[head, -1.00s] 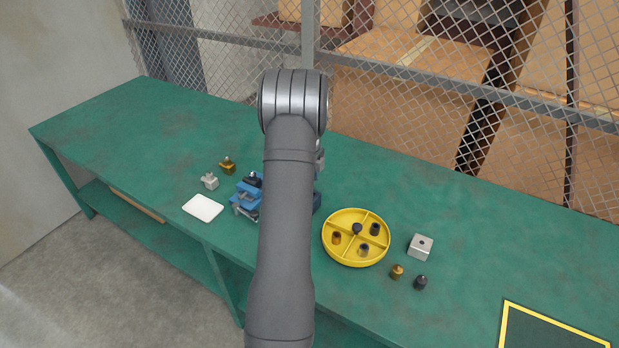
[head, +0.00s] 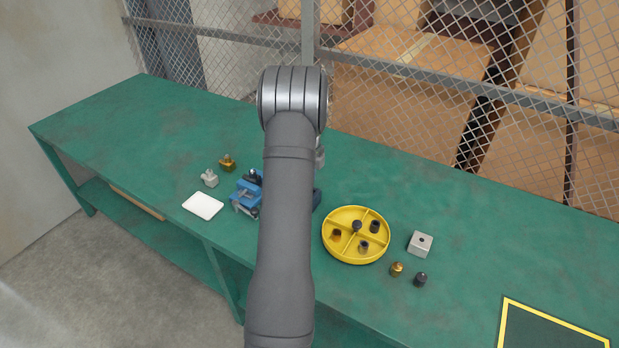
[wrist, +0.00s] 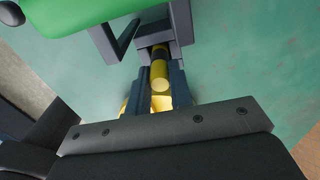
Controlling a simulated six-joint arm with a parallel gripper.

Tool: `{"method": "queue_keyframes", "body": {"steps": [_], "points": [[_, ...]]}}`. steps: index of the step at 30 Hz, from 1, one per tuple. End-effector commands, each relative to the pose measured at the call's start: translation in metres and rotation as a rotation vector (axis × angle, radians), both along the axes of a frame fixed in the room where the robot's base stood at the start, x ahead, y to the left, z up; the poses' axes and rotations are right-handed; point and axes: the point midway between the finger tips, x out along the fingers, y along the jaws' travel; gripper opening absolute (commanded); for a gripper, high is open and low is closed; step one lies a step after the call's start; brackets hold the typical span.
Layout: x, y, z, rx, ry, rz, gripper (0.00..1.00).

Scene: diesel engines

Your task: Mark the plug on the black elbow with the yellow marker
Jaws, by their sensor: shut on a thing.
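My gripper (wrist: 160,85) shows in the wrist view, shut on the yellow marker (wrist: 160,74). The marker is a yellow cylinder with a dark band, lying between the fingers. In the head view my own arm hides the gripper and the marker. A black elbow (head: 254,175) sits at the blue vise (head: 243,196), just left of my arm, which covers part of the vise. I cannot make out the plug on the elbow or whether it bears a mark. I cannot tell if the marker touches anything.
A brass fitting (head: 228,162), a grey fitting (head: 209,178) and a white pad (head: 203,206) lie left of the vise. Right of my arm are a yellow divided tray (head: 330,250) with dark plugs, a metal block (head: 421,244), a brass plug (head: 397,269) and a dark plug (head: 421,279).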

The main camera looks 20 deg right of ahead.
Motion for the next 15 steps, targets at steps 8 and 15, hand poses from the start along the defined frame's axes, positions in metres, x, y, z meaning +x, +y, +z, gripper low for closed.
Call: {"method": "queue_keyframes", "body": {"steps": [8,15], "points": [[0.001,0.0,0.022,-0.001,-0.002,0.0,0.0],[0.001,0.0,0.046,-0.001,-0.002,0.0,0.0]]}}
